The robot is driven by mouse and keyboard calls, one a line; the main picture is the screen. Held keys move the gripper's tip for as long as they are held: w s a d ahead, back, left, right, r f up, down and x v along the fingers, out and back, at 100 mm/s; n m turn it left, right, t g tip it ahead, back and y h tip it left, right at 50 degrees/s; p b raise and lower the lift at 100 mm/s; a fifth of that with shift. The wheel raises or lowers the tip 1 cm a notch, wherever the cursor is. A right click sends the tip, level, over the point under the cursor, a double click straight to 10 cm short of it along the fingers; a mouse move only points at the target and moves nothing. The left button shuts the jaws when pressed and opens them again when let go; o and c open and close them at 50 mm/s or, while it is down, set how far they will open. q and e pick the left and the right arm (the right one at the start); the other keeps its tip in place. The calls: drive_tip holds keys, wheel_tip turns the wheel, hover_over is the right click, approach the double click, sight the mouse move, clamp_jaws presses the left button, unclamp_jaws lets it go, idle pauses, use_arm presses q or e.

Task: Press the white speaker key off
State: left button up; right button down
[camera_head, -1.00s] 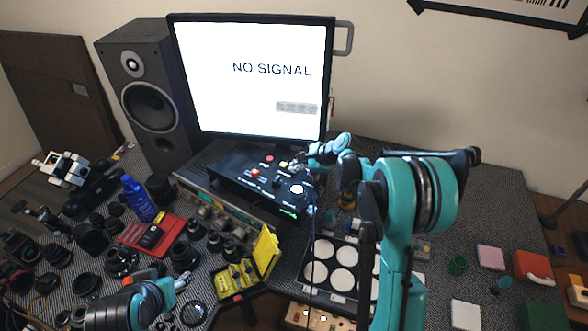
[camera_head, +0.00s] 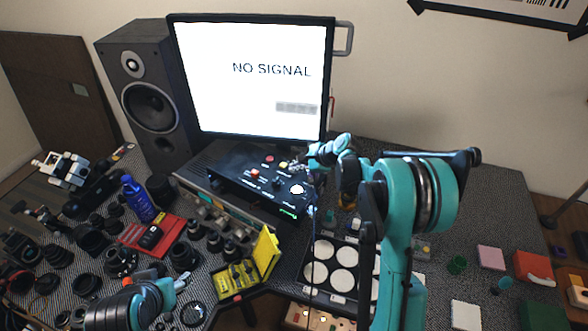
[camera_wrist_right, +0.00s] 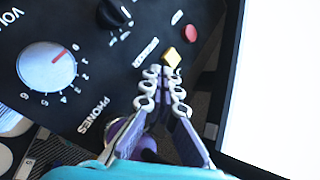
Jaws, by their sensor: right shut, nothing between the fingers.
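The black control box (camera_head: 235,172) stands below the monitor. On it are a red button (camera_head: 270,158), a yellow key (camera_head: 284,164), an orange-red key (camera_head: 255,173) and a round white knob (camera_head: 297,189). My right gripper (camera_wrist_right: 163,76) is shut and empty, its tips over the panel right beside the yellow key (camera_wrist_right: 171,57); I cannot tell whether they touch. The white knob also shows in the right wrist view (camera_wrist_right: 47,68), left of the fingers. I cannot make out a separate white speaker key. My left gripper (camera_head: 178,285) is low at the left, its fingers unclear.
The monitor (camera_head: 250,75) reads "NO SIGNAL" behind the box, with a loudspeaker (camera_head: 148,100) to its left. A yellow case (camera_head: 265,255) and a tray of white discs (camera_head: 308,283) lie in front. Several lens parts crowd the left.

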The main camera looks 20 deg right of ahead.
sight(296, 174)
drive_tip(key=shift+f+b, duration=0.35)
drive_tip(key=shift+f, duration=0.1)
drive_tip(key=shift+r, duration=0.45)
drive_tip(key=shift+r+p, duration=2.1)
drive_tip(key=shift+r, duration=0.95)
